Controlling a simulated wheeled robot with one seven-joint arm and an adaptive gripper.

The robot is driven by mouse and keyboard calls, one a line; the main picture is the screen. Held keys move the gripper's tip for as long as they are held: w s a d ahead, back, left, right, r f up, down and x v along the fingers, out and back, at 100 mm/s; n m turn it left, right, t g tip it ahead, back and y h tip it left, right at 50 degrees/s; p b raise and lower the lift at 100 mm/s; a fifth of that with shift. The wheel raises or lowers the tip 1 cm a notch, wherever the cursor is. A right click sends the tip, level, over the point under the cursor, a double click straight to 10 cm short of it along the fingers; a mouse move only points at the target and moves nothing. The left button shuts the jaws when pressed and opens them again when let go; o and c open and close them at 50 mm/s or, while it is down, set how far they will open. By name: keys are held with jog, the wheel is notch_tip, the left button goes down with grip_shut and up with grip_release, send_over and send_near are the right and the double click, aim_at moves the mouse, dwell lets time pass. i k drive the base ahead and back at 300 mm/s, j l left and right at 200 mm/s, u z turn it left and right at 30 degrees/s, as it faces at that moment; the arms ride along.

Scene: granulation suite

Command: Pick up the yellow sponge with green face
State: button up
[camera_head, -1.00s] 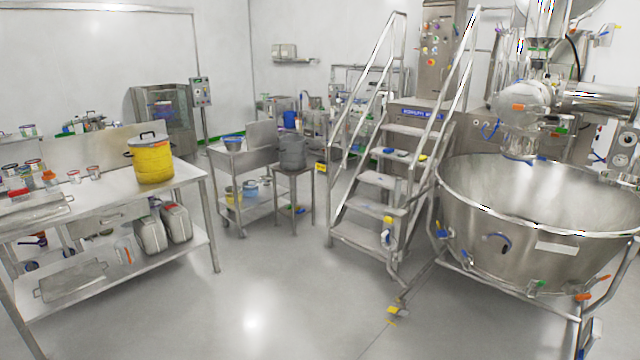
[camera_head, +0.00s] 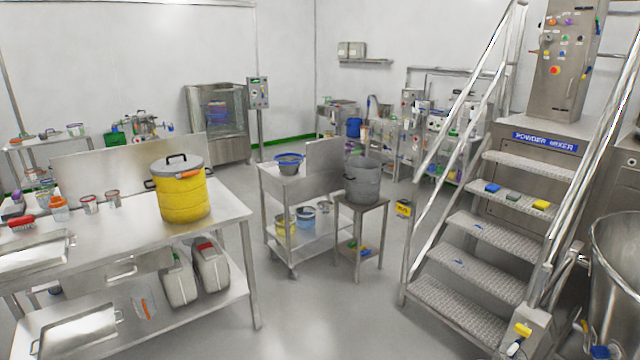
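A small yellow block (camera_head: 541,204) lies on a step of the metal stairs (camera_head: 485,236), on the right of the view. A blue block (camera_head: 492,188) and a dark grey-green block (camera_head: 513,197) lie to its left on the same step. Small yellow and green items (camera_head: 364,249) also lie on the lower shelf of the stool (camera_head: 372,205). They are too small to tell whether one is a yellow sponge with a green face, and no green face shows on the step's yellow block. My gripper is not in view.
A steel workbench (camera_head: 232,216) with a yellow drum (camera_head: 183,190) stands at the left. A steel cart (camera_head: 290,238) stands in the middle. A large steel vessel (camera_head: 617,262) is at the right edge.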

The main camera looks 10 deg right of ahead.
aim_at(541, 205)
jog(key=i+l+z, duration=0.1)
jog(key=i+z, duration=0.15)
jog(key=i, duration=0.3)
jog(key=i+z, duration=0.2)
jog(key=i, duration=0.35)
jog(key=i+j+z, duration=0.1)
jog(key=i+z, duration=0.15)
jog(key=i, duration=0.25)
jog(key=i+j+z, duration=0.2)
jog(key=i, duration=0.35)
jog(key=i+z, duration=0.3)
jog(key=z, duration=0.2)
jog(key=i+j+z, duration=0.1)
jog(key=i+z, duration=0.2)
jog(key=z, duration=0.2)
jog(key=i+j+z, duration=0.2)
jog(key=z, duration=0.25)
jog(key=i+j+z, duration=0.3)
jog(key=z, duration=0.2)
jog(key=i+j+z, duration=0.5)
jog(key=z, duration=0.2)
jog(key=i+j+z, duration=0.15)
jog(key=j+z, duration=0.2)
